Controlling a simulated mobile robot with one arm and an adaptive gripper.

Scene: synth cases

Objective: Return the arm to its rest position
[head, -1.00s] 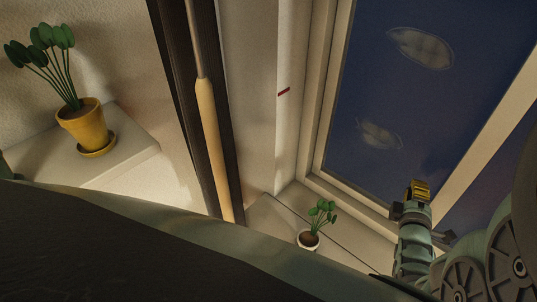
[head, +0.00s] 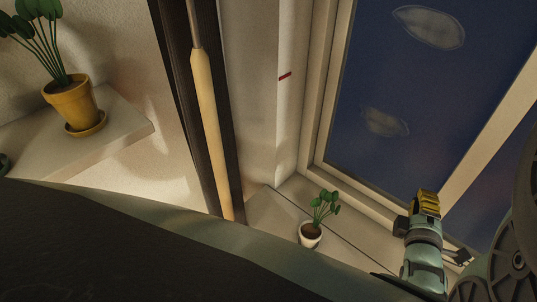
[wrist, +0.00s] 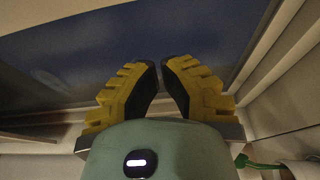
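My gripper (head: 427,203) shows at the lower right of the head view, at the end of my pale green arm, in front of the window. In the wrist view, the two yellow fingers with dark pads lean together (wrist: 159,63). Their tips nearly meet with only a thin gap, and nothing is held between them. A green plant tip and part of a white pot show at the lower right of the wrist view, apart from the fingers.
A small plant in a white pot (head: 311,235) stands on the sill left of my gripper. A larger plant in a yellow pot (head: 73,104) stands on a pale ledge at left. The window (head: 380,90) fills the upper right. A pale pole (head: 208,110) runs down the middle left.

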